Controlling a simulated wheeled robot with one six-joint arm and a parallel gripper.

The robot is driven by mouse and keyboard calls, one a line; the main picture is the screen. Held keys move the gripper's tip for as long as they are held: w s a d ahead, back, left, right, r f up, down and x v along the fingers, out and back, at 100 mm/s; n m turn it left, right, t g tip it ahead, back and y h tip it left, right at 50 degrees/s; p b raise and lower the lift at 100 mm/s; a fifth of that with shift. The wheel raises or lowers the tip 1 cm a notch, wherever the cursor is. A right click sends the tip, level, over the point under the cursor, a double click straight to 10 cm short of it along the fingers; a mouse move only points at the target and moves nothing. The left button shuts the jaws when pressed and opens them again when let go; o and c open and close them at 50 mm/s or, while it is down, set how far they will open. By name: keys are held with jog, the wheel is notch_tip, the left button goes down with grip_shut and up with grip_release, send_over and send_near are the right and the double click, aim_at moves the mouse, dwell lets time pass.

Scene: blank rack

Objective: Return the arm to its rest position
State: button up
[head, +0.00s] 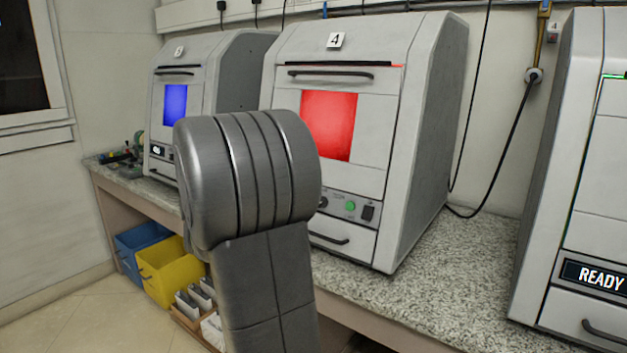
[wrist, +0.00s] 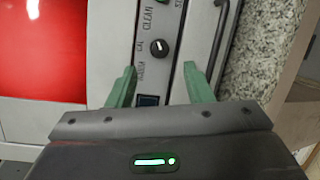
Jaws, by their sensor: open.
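My gripper shows in the wrist view (wrist: 158,88), with its two green fingers spread apart and nothing between them. It faces the control panel of a grey machine, where a black knob (wrist: 159,48) and a dark switch (wrist: 148,100) sit between or near the fingers. I cannot tell whether the fingertips touch the panel. In the head view my arm (head: 250,190) stands bent in front of machine 4 (head: 345,185), and my gripper is hidden there. Machine 4 has a red window (head: 328,125), a green button (head: 350,206) and a black handle.
Machine 3 (head: 230,75) with a blue window stands to the left. Another machine (head: 600,190) reading READY stands at the right. The speckled counter (head: 455,270) is bare between them. Blue (head: 140,238) and yellow (head: 165,262) bins sit below. A black cable hangs on the wall.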

jog(key=p+v, duration=0.1)
jog(key=v, duration=0.6)
jog(key=w+d+f+n+t+p, duration=0.1)
jog(key=w+d+n+p, duration=0.1)
jog(key=d+n+p, duration=0.1)
jog(key=w+d+f+n+t+h+p, duration=0.1)
jog(key=w+d+f+n+p, duration=0.1)
jog(key=n, duration=0.3)
jog(key=w+d+f+n+t+p, duration=0.1)
jog(key=w+d+n+p, duration=0.2)
jog(key=d+n+p, duration=0.1)
jog(key=shift+w+d+f+n+p, duration=0.1)
jog(key=shift+d+f+n+p, duration=0.05)
jog(key=shift+d+n+p, duration=0.3)
jog(key=shift+s+a+f+h+b, duration=0.1)
jog(key=shift+s+a+h+b, duration=0.25)
jog(key=shift+s+a, duration=0.95)
